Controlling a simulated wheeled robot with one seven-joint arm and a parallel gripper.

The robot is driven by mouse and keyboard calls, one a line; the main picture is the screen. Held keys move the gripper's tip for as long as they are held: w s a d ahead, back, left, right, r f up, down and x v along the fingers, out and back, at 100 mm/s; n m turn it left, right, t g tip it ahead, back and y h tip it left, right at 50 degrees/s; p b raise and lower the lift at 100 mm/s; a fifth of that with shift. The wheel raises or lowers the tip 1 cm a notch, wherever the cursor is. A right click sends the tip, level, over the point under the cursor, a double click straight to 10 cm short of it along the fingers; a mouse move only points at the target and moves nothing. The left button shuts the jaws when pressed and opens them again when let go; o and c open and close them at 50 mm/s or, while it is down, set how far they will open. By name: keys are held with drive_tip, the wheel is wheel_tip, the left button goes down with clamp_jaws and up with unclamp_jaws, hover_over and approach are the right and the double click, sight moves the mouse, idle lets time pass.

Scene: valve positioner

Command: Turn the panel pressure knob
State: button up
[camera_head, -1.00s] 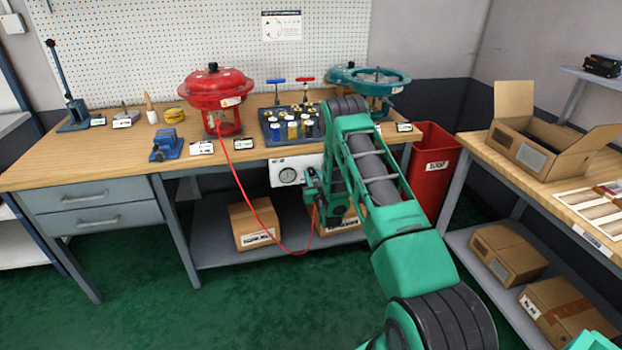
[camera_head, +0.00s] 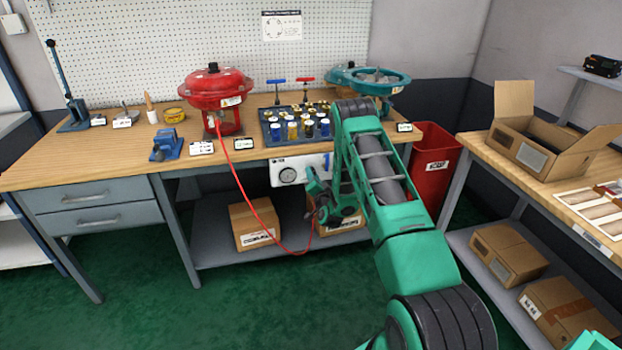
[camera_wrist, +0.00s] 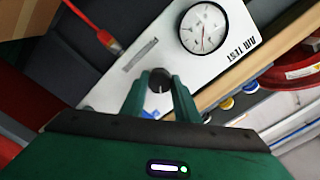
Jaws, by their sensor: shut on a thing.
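The white pressure panel (camera_head: 302,170) hangs under the front edge of the workbench, with a round gauge at its left. It also shows in the wrist view (camera_wrist: 214,85), where the gauge (camera_wrist: 206,28) is upper right. The black pressure knob (camera_wrist: 158,84) sits on the panel between the two green fingers of my gripper (camera_wrist: 160,92). The gripper is shut on the knob. In the head view the gripper (camera_head: 316,184) is at the panel's front and my arm hides the panel's right part, knob included.
A red hose (camera_head: 240,188) runs from the red actuator (camera_head: 215,88) down past the panel. Above is a tray of fittings (camera_head: 297,125). A red bin (camera_head: 432,165) stands right of my arm. Cardboard boxes (camera_head: 254,222) lie on the shelf below.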

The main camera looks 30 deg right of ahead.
drive_tip(key=shift+s+a+f+m, duration=0.15)
drive_tip(key=shift+f+m, duration=0.15)
drive_tip(key=shift+m, duration=0.3)
drive_tip(key=o, duration=0.9)
drive_tip(key=shift+c, duration=0.2)
drive_tip(key=shift+o, duration=0.9)
drive_tip(key=shift+w+r, duration=0.15)
drive_tip(key=shift+w, duration=0.05)
drive_tip(key=v, duration=1)
drive_tip(key=shift+s, duration=0.35)
drive_tip(key=shift+r, duration=0.1)
